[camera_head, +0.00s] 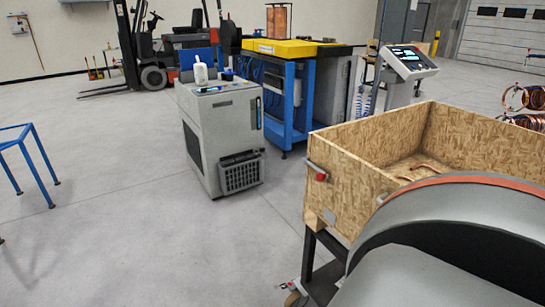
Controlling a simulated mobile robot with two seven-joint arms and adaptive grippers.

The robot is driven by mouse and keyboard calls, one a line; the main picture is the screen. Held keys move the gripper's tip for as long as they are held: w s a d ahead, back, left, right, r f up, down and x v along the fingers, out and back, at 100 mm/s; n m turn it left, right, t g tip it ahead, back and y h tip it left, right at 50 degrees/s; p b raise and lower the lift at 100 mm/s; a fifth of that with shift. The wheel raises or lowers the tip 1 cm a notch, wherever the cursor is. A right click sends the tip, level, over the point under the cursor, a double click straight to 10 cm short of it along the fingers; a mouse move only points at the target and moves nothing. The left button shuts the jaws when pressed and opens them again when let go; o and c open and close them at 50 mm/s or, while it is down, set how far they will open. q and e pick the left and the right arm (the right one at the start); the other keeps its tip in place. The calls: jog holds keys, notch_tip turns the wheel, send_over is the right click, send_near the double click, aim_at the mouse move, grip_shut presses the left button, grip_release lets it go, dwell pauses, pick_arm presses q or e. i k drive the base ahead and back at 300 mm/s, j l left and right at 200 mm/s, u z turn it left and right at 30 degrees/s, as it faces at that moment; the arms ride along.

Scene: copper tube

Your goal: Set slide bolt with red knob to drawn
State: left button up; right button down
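I cannot tell from this view whether the bolt is drawn or shot. Neither of my grippers is in view. A large grey curved surface with an orange band hides the near part of the crate.
The crate stands on a dark wheeled frame (309,258). A grey machine cabinet (222,135) stands left of it, with a blue-framed workbench (290,105) behind. A blue frame (38,165) is at far left.

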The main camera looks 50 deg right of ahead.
aim_at(320, 176)
jog(key=i+z, duration=0.25)
jog(key=i, duration=0.15)
jog(key=i+j+z, duration=0.25)
jog(key=i, duration=0.15)
jog(key=i+j+z, duration=0.25)
jog(key=i, duration=0.15)
jog(key=i+j+z, duration=0.15)
jog(key=z, duration=0.25)
jog(key=i+j+z, duration=0.25)
jog(key=z, duration=0.15)
jog(key=i+j+z, duration=0.2)
jog(key=z, duration=0.25)
jog(key=i+j+z, duration=0.1)
jog(key=j+z, duration=1)
jog(key=j, duration=0.15)
jog(key=i, duration=0.05)
